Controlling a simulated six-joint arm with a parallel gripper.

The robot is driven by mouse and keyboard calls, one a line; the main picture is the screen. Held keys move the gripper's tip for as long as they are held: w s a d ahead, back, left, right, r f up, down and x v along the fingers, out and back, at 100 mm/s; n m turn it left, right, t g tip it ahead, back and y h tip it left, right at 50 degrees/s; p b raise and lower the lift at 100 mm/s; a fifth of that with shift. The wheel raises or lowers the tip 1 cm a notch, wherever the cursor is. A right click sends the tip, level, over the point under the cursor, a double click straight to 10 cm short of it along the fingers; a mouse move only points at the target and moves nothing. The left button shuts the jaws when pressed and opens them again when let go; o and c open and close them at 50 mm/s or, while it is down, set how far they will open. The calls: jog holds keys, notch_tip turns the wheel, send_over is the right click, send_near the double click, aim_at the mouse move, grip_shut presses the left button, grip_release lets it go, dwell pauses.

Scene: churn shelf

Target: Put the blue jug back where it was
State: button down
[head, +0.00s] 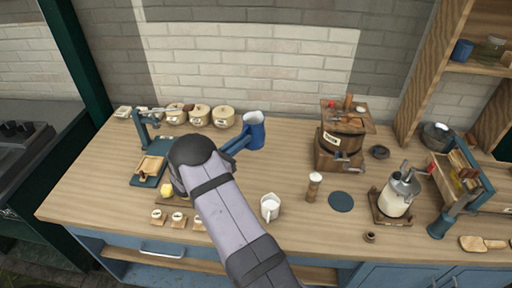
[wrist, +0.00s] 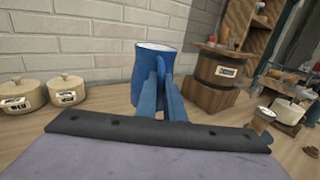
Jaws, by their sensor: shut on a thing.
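The blue jug (head: 256,132) is near the back of the table, left of the wooden churn, and looks upright with a pale rim. It also shows in the wrist view (wrist: 148,70), straight ahead of my fingers. My gripper (head: 241,143) has blue fingers, shut on the jug's near side; they also show in the wrist view (wrist: 164,88). The fingers hide part of the jug, and its base is hidden in the wrist view. I cannot tell whether it touches the table.
A round blue mat (head: 341,202) lies bare on the table at front right. A white pitcher (head: 269,208) and a wooden shaker (head: 313,187) stand left of it. The wooden churn (head: 338,150) stands behind. Lidded pots (head: 200,116) line the back left.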

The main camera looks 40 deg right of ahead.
aim_at(248, 132)
jog(key=d+n+t, duration=0.1)
jog(key=d, duration=0.1)
jog(key=w+d+n+t+y, duration=0.1)
jog(key=d+t, duration=0.1)
jog(key=w+d+r+n+t+p, duration=0.1)
jog(key=shift+w+d+y, duration=0.1)
jog(key=shift+d+y, duration=0.2)
jog(key=shift+d, duration=0.1)
jog(key=shift+w+d+f+n+t+y+p, duration=0.1)
jog(key=shift+d+f+n+t+y+p, duration=0.2)
jog(key=shift+t, duration=0.35)
jog(key=shift+w+d+n+t+y+p, duration=0.1)
jog(key=shift+d+n+t+y, duration=0.2)
jog(key=shift+d+n+t, duration=0.25)
jog(key=shift+a+f, duration=0.1)
jog(key=shift+a, duration=0.05)
jog(key=shift+f+p, duration=0.95)
jog(key=shift+f, duration=1.85)
jog(key=shift+f+p, duration=0.5)
jog(key=shift+f, duration=1.6)
jog(key=shift+f, duration=0.2)
